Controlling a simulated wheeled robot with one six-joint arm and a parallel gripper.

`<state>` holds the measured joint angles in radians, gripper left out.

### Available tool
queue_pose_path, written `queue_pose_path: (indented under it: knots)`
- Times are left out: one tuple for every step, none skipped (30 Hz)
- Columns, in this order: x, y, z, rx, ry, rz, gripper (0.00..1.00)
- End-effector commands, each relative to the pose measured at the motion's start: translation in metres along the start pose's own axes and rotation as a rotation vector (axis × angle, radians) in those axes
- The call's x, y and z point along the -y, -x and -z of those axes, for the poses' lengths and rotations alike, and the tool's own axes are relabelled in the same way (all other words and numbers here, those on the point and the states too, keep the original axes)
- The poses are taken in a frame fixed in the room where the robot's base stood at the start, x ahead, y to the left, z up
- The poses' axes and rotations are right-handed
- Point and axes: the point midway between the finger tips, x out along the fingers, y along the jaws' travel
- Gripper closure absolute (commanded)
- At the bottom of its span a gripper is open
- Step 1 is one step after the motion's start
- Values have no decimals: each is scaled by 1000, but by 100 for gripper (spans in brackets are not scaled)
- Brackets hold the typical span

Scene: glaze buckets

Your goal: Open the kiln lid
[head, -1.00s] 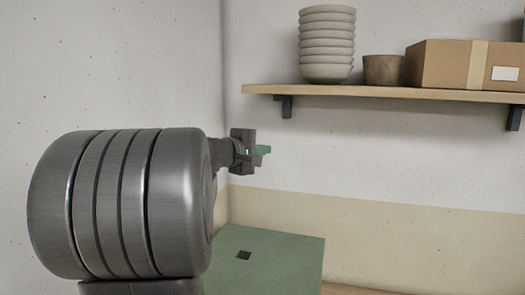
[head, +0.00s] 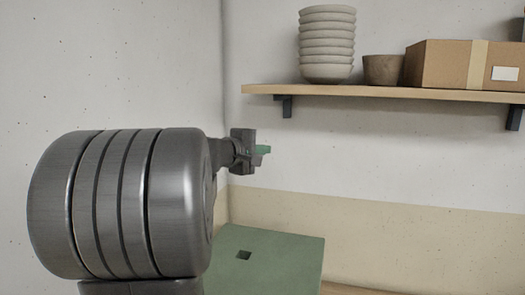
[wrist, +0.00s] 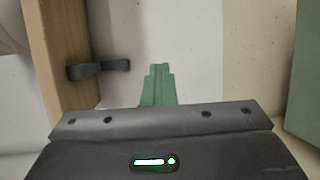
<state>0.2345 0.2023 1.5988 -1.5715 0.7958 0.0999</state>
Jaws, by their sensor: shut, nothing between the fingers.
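The kiln shows in the head view as a green box with a flat top, its lid (head: 285,255), at the bottom centre. The lid lies flat and has a small dark square on it. Its left part and the kiln's front are hidden or out of frame. In the wrist view a plain green face (wrist: 305,85), likely the kiln, stands at the right edge. My gripper (head: 267,149) is up in the air above the lid's far side, well apart from it. Its green fingers, also in the wrist view (wrist: 159,72), are together with nothing between them.
A wooden wall shelf (head: 390,93) on dark brackets (head: 286,106) is above and right of my gripper. It holds stacked bowls (head: 326,45), a brown pot (head: 382,70) and a cardboard box (head: 445,65). A wall corner is behind the gripper. The air above the lid is clear.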

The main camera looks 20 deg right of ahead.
Motion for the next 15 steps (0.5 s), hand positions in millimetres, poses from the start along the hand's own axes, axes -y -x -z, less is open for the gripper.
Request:
queue_pose_path:
  knots:
    - [0, 0, 0, 0, 0, 0, 100]
    - [0, 0, 0, 0, 0, 0, 100]
    - [0, 0, 0, 0, 0, 0, 100]
    - [0, 0, 0, 0, 0, 0, 100]
    - [0, 0, 0, 0, 0, 0, 100]
    - [0, 0, 0, 0, 0, 0, 100]
    - [0, 0, 0, 0, 0, 0, 100]
    - [0, 0, 0, 0, 0, 0, 100]
    - [0, 0, 0, 0, 0, 0, 94]
    - [0, 0, 0, 0, 0, 0, 88]
    - [0, 0, 0, 0, 0, 0, 82]
    - [0, 0, 0, 0, 0, 0, 75]
    - [0, 0, 0, 0, 0, 0, 73]
    - [0, 0, 0, 0, 0, 0, 73]
    - [0, 0, 0, 0, 0, 0, 73]
